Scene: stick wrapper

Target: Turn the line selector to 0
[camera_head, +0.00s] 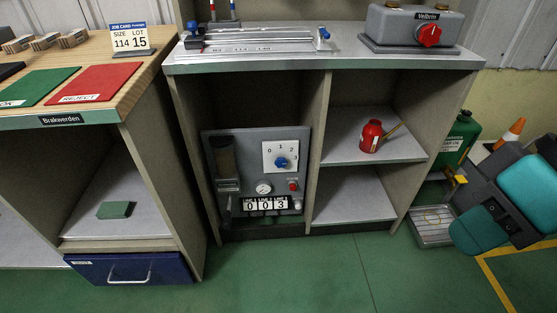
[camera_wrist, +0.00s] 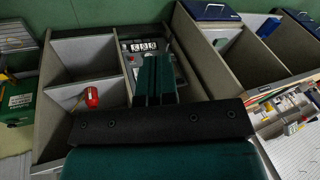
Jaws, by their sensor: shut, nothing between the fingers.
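Which number the knob points to is too small to tell. In the wrist view, my gripper (camera_wrist: 156,62) is shut and empty, its green fingers in front of part of the panel (camera_wrist: 172,58). They hide the selector there. Whether the fingers touch the panel cannot be told, but they look apart from it. In the head view the fingertips do not show.
The panel also has a gauge (camera_head: 263,188), a red button (camera_head: 293,186) and a counter (camera_head: 265,204). Bay walls stand on both sides of it. A red oil can (camera_head: 370,136) stands on the shelf to the right. Green floor (camera_head: 300,270) is clear in front.

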